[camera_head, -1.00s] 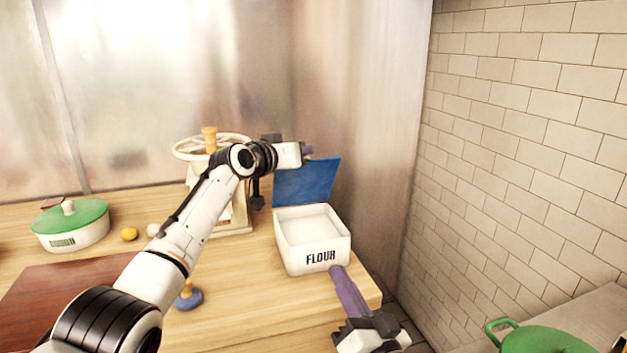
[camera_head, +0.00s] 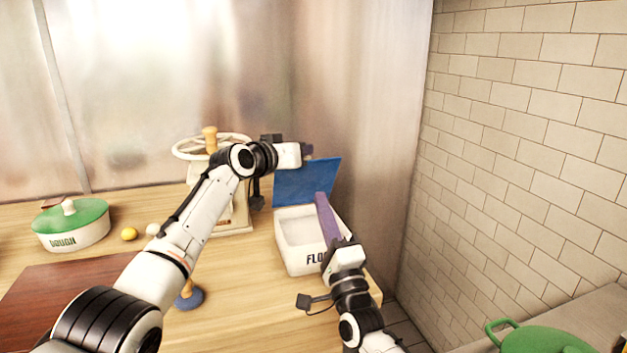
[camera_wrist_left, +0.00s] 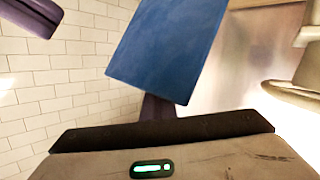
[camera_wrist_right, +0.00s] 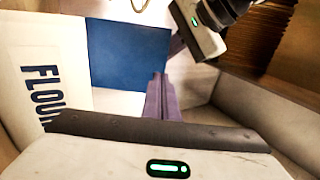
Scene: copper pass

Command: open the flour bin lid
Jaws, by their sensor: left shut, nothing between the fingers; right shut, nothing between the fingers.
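The white flour bin (camera_head: 293,262) stands near the right end of the wooden counter, its FLOUR label partly covered by my right gripper. Its blue lid (camera_head: 300,182) is raised at the back, leaving the top open; the lid also shows in the left wrist view (camera_wrist_left: 170,45) and right wrist view (camera_wrist_right: 125,55). My left gripper (camera_head: 308,153) is shut and empty at the lid's upper left, partly hidden behind it. My right gripper (camera_head: 321,198) is shut and empty, its purple fingers reaching over the bin's right side towards the lid. I cannot tell whether either touches the lid.
A white mill with a handwheel (camera_head: 190,150) stands left of the bin, behind my left arm. A green-lidded dough pot (camera_head: 72,232), a lemon (camera_head: 129,234) and a brown board (camera_head: 55,285) are further left. A tiled wall (camera_head: 530,140) and a green pot (camera_head: 545,340) are at right.

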